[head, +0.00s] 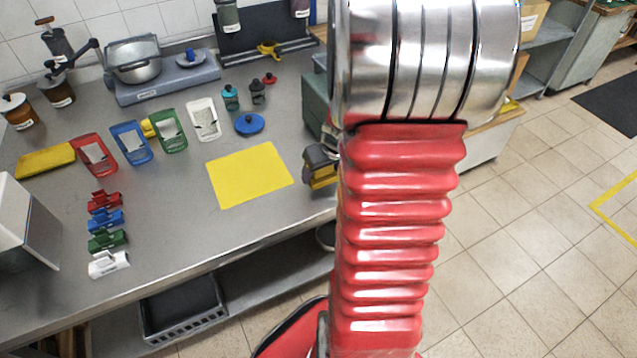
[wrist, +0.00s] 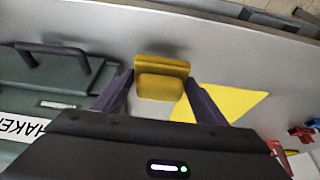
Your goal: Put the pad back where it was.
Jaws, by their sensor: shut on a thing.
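My gripper (wrist: 160,84) is shut on a small yellow pad (wrist: 160,87), with one dark finger on each side of it. The pad has a raised ridge along one edge and is held over the grey counter. In the head view my gripper (head: 320,157) shows at the left edge of my arm, with part of the yellow pad (head: 322,181) below it; my arm hides the rest. A flat yellow mat (head: 250,175) lies on the counter to the left of the gripper, and it also shows in the wrist view (wrist: 228,103).
A green box (wrist: 50,72) with a handle stands close to my gripper, left in the wrist view. Coloured holders (head: 168,132), a blue lid (head: 249,124) and a scale (head: 165,86) stand further left. Counter in front of the mat is clear.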

